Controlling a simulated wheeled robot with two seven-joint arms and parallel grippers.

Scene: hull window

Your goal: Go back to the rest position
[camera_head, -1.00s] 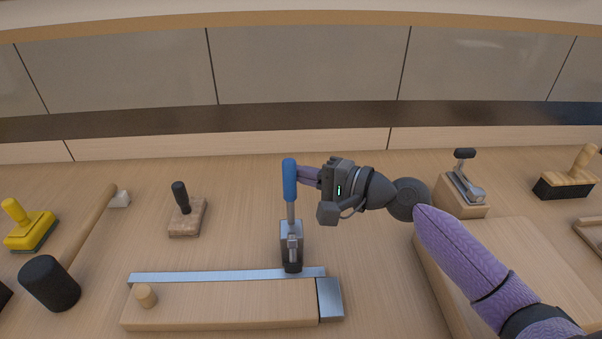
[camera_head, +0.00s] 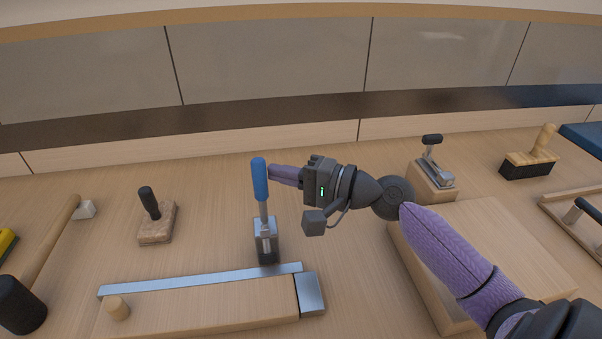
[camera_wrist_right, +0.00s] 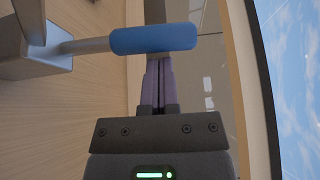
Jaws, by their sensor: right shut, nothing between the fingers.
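In the right wrist view the fingers (camera_wrist_right: 158,88) are together and empty. The blue handle (camera_wrist_right: 153,39) lies across just beyond their tips there; whether they touch it I cannot tell. My left gripper is in neither view.
A wooden board with a metal strip (camera_head: 200,284) lies in front of the clamp. Another clamp (camera_head: 432,172) on a block and a wooden-handled brush (camera_head: 530,160) stand at the right. A low panel (camera_head: 490,250) lies under my right arm.

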